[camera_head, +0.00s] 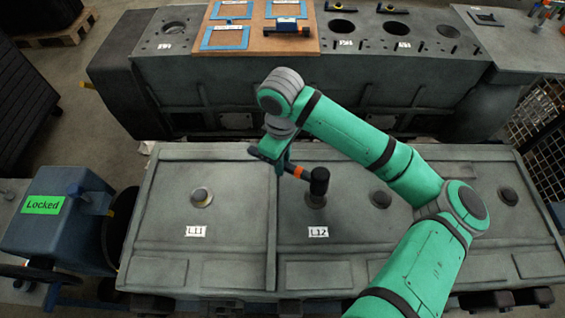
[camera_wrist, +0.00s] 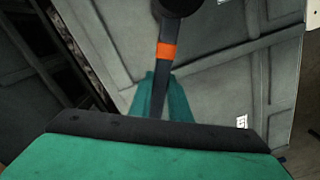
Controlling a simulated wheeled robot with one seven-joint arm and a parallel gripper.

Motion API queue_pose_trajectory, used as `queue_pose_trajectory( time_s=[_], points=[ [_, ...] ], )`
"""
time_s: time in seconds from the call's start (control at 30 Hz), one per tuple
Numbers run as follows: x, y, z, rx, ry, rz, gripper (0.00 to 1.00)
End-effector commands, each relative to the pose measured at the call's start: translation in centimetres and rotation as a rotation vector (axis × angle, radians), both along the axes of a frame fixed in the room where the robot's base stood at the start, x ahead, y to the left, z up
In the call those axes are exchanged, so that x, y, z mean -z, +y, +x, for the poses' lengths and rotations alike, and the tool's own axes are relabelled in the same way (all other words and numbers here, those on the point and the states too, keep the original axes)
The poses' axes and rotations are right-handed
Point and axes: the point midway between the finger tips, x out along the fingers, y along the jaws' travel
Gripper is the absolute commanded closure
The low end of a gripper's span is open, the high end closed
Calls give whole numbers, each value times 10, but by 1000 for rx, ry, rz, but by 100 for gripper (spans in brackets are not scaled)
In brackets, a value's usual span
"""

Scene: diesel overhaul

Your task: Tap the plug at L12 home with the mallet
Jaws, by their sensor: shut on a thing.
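My gripper (camera_head: 283,165) is shut on the handle of the mallet (camera_head: 319,182), which has a black head and an orange band. In the head view the mallet head is over the port by the L12 label (camera_head: 318,232). The plug at L12 (camera_head: 317,204) shows only partly below the head, and I cannot tell whether they touch. In the wrist view the mallet handle (camera_wrist: 166,60) runs up from between the green fingers (camera_wrist: 160,92) to the head at the top edge. The L12 plug cannot be made out there.
The grey engine block has another plug (camera_head: 202,196) at L11 and more dark plugs to the right. A blue unit with a green "Locked" sign (camera_head: 43,204) stands at left. Behind is a second block with a brown board (camera_head: 262,44) bearing blue frames.

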Motion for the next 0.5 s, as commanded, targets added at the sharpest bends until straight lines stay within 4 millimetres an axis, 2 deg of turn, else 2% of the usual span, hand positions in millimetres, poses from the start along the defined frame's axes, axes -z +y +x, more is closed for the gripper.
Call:
queue_pose_trajectory(
  time_s=[0.5],
  points=[
    [-7,-2,-2,-2,-34,52,100]
  ],
)
